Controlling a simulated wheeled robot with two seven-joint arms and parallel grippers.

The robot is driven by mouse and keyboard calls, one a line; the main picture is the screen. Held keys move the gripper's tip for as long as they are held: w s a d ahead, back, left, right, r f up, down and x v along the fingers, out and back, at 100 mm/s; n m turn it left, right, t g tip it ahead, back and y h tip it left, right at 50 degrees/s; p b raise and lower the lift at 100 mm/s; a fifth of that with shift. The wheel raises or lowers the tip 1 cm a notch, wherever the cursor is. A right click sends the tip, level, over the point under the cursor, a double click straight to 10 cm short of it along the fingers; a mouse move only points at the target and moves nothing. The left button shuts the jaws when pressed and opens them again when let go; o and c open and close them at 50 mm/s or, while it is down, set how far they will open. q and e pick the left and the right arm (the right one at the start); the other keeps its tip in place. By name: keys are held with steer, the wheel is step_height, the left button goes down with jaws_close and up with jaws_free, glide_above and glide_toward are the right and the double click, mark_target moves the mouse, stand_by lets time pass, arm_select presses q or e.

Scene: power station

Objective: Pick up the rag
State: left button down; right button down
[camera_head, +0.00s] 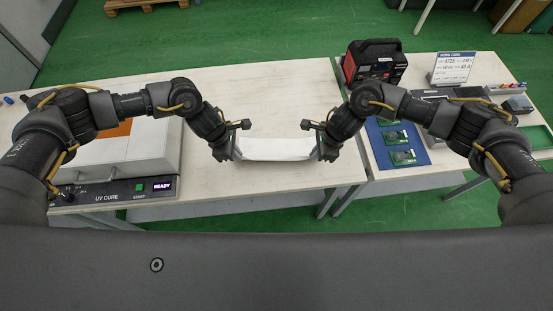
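The rag is a white cloth (277,149) stretched left to right above the front part of the light wooden table. My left gripper (235,153) is at its left end, and the cloth's edge runs into the fingers. My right gripper (318,153) is at its right end in the same way. Both grippers appear closed on the cloth's ends, though the fingertips are small. The cloth sags slightly between them. I cannot tell for sure whether its lower edge touches the table.
A UV cure box (128,150) with a lit READY panel stands at the left. On the right table are a red and black device (374,62), a work card (453,68) and a blue mat (399,158) with green boards. The table (270,95) behind the cloth is clear.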

arm_select(q)
steer(key=shift+r, duration=0.25)
arm_select(e)
steer(key=shift+r, duration=0.25)
